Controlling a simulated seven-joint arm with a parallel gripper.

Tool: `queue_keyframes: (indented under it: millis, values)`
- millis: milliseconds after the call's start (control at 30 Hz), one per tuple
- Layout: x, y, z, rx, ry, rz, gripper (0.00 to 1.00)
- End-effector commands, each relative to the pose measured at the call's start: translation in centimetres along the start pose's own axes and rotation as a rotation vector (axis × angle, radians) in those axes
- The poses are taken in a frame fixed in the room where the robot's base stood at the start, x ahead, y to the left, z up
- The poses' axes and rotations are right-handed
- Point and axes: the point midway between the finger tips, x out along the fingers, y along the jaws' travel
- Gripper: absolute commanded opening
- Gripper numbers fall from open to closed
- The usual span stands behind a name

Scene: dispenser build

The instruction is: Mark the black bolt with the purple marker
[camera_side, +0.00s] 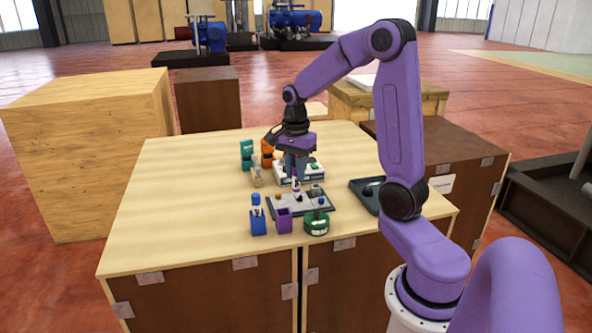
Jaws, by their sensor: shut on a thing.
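The purple holder (284,222) stands in front of the plate and looks empty. Small parts sit on the plate; I cannot make out which one is the black bolt.
A blue holder (258,222) and a green holder (317,225) flank the purple one. Teal (246,155) and orange (267,148) holders and a white tray (288,175) stand behind. A dark tray (367,193) lies right. The table's left side (180,200) is clear.

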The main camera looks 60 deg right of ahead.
Motion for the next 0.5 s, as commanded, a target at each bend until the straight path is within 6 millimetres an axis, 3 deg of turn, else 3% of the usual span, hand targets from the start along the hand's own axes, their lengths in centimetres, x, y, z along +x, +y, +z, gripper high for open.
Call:
queue_keyframes:
  millis: [500]
  values:
    - [0.47,-0.03,-0.01,-0.001,0.0,0.0,0.0]
